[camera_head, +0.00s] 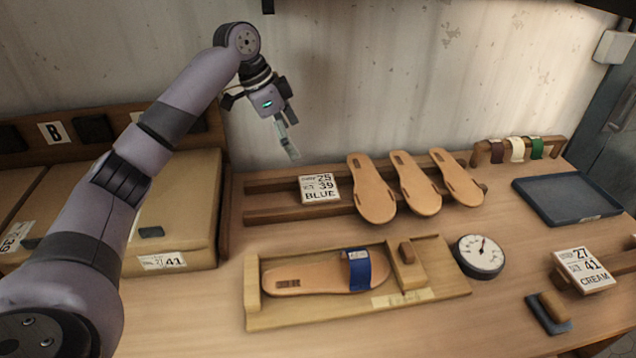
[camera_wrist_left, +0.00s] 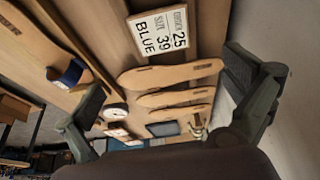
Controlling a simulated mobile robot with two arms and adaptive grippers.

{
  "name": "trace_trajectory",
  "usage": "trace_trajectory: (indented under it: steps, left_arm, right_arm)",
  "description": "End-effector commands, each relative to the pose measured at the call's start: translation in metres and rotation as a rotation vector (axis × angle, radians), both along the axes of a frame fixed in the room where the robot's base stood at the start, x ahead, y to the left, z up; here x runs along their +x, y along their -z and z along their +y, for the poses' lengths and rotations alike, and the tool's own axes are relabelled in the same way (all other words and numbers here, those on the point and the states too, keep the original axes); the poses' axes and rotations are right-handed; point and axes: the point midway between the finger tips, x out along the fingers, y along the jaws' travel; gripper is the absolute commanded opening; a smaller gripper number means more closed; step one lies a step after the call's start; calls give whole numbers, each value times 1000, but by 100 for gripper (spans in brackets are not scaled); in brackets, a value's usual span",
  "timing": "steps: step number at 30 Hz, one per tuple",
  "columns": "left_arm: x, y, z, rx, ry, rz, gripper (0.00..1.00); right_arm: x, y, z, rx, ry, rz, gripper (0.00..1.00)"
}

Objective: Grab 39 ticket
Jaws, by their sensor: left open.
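The size 39 ticket (camera_head: 319,188), a white card reading 25, 39 and BLUE, leans on the wooden rack at the back of the bench. It also shows at the top of the left wrist view (camera_wrist_left: 161,32), with its print readable. My left gripper (camera_head: 287,142) is open and empty, above and slightly left of the ticket, near the wall and apart from it. In the left wrist view its fingers (camera_wrist_left: 165,85) are spread wide, with the ticket beyond them. My right gripper is not in view.
Several tan soles (camera_head: 416,187) lean right of the ticket. A wooden jig (camera_head: 340,317) holds a blue-strapped sandal (camera_head: 322,280) in front. A round gauge (camera_head: 479,256), blue tray (camera_head: 568,199) and CREAM 41 ticket (camera_head: 584,268) are right. Cardboard boxes (camera_head: 180,205) stand left.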

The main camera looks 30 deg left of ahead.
Motion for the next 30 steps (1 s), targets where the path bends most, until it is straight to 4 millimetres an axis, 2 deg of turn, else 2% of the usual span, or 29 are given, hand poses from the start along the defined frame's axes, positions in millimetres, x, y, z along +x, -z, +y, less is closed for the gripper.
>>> trace_trajectory:
  steps: [3, 9, 16, 20, 25, 30]
  left_arm:
    - [6, 24, -8, 1, 1, 4, 100]
    - [15, 60, -21, 0, 1, 2, 100]
    - [20, 78, -25, 1, 0, 0, 100]
    - [22, 90, -28, 1, 0, 2, 100]
    - [28, 115, -34, 0, 0, 3, 100]
    - [31, 127, -38, 1, 1, -1, 100]
  right_arm:
    - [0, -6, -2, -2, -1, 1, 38]
    - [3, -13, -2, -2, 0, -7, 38]
    - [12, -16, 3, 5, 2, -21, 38]
    - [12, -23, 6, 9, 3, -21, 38]
    - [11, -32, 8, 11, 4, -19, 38]
    - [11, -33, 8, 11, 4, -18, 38]
